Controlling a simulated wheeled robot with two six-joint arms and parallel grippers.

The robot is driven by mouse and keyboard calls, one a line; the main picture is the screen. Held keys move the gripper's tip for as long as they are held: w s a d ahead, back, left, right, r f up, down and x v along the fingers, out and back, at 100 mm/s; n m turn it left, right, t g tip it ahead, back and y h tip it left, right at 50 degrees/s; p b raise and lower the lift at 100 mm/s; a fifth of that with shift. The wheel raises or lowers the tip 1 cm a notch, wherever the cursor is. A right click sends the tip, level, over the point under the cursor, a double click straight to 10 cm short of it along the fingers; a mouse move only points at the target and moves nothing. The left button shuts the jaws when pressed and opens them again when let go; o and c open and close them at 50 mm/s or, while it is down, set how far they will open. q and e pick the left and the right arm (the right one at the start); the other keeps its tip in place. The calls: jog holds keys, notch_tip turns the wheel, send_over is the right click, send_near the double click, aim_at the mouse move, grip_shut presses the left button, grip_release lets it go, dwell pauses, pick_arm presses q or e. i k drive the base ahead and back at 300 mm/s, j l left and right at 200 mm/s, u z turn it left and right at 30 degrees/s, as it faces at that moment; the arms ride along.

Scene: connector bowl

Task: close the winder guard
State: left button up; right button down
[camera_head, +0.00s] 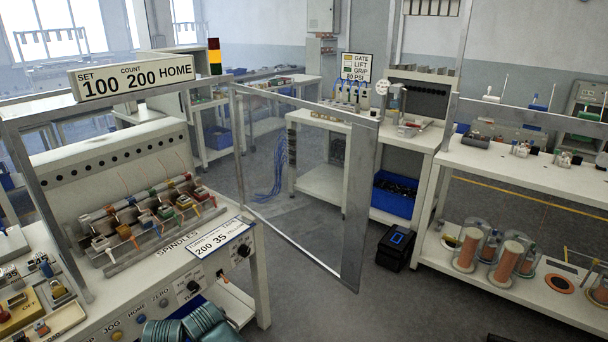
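The winder guard appears as a clear panel in a grey metal frame (357,210). It stands swung out over the aisle, at an angle to the winder bench and apart from its front. The winder (110,165) is on the left, with a row of coloured spindles (150,222) along its top. A grey upright and a top rail (210,84) frame the winder's opening. I cannot clearly make out the guard's hinge or a handle.
A white bench with a blue bin (396,195) stands behind the guard. A black case (396,246) is on the floor. A shelf (520,290) with copper spools is at right. Floor before the guard looks clear.

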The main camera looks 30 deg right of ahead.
aim_at(365, 132)
jog(key=l+u, duration=0.1)
jog(key=l, duration=0.4)
jog(key=k+l+u, duration=0.1)
jog(key=l, duration=0.45)
jog(key=l+u, duration=0.1)
jog(key=l, duration=0.4)
jog(key=k+l+u, duration=0.1)
jog(key=l, duration=0.4)
jog(key=k+l+u, duration=0.15)
jog(key=l, duration=0.35)
jog(key=k+l+u, duration=0.1)
jog(key=l, duration=0.4)
jog(key=k+l+u, duration=0.1)
jog(key=l, duration=0.4)
jog(key=k+l+u, duration=0.1)
jog(key=k+l, duration=0.15)
jog(key=l, duration=0.2)
jog(key=z, duration=0.55)
